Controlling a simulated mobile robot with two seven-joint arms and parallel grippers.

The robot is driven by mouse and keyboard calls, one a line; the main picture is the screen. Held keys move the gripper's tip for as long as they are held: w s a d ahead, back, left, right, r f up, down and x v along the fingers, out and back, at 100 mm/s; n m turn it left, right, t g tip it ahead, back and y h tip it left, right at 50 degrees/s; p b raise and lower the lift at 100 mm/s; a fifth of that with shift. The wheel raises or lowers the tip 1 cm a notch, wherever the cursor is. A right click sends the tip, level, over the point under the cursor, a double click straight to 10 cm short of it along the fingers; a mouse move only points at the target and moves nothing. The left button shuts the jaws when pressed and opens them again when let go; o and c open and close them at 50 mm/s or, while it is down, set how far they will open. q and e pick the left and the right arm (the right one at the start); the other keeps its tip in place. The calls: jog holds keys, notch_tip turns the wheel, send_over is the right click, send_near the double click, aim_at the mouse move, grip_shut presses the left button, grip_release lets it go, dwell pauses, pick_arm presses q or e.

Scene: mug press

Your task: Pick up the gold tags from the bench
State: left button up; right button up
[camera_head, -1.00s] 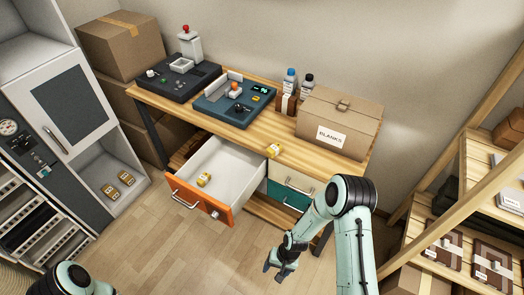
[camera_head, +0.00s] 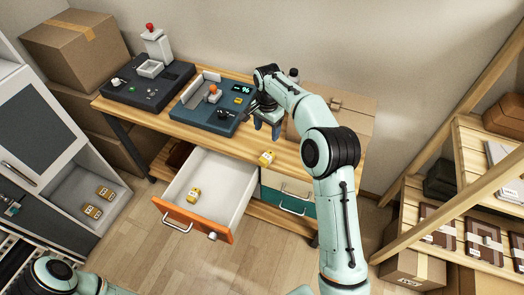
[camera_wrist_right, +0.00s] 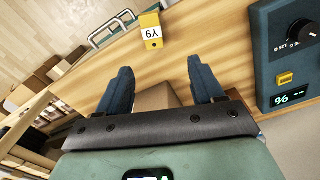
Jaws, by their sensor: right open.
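A gold tag (camera_head: 266,158) lies at the front edge of the wooden bench (camera_head: 158,121). In the right wrist view this tag (camera_wrist_right: 151,30) shows a white label, ahead of the fingertips and apart from them. Another gold tag (camera_head: 193,195) lies in the open drawer. My right gripper (camera_head: 267,129) is over the bench, behind the front tag, with fingers pointing down. In the wrist view my right gripper (camera_wrist_right: 160,76) is open, with nothing held between its fingers. My left arm shows at the bottom left, but its gripper is out of view.
The drawer (camera_head: 196,221) with an orange front is pulled out. A blue device (camera_head: 205,114) stands just left of my right gripper, and a dark press (camera_head: 150,88) farther left. A cardboard box (camera_head: 350,123) is partly hidden behind my right arm. Gold-and-brown items (camera_head: 105,192) lie in the left cabinet.

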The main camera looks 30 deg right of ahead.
send_over(267, 156)
jog(key=f, duration=0.6)
jog(key=shift+w+d+f+b, duration=0.25)
jog(key=shift+w+b, duration=0.15)
jog(key=shift+f, duration=0.6)
jog(key=f, duration=0.2)
jog(key=s+f, duration=0.1)
jog(key=f, duration=0.1)
jog(key=shift+a+b, duration=0.3)
jog(key=shift+w+f, duration=0.15)
jog(key=shift+f, duration=0.35)
pick_arm(q)
jog(key=shift+s+f, duration=0.95)
jog(key=shift+f, duration=0.05)
pick_arm(e)
jog(key=c, duration=1.2)
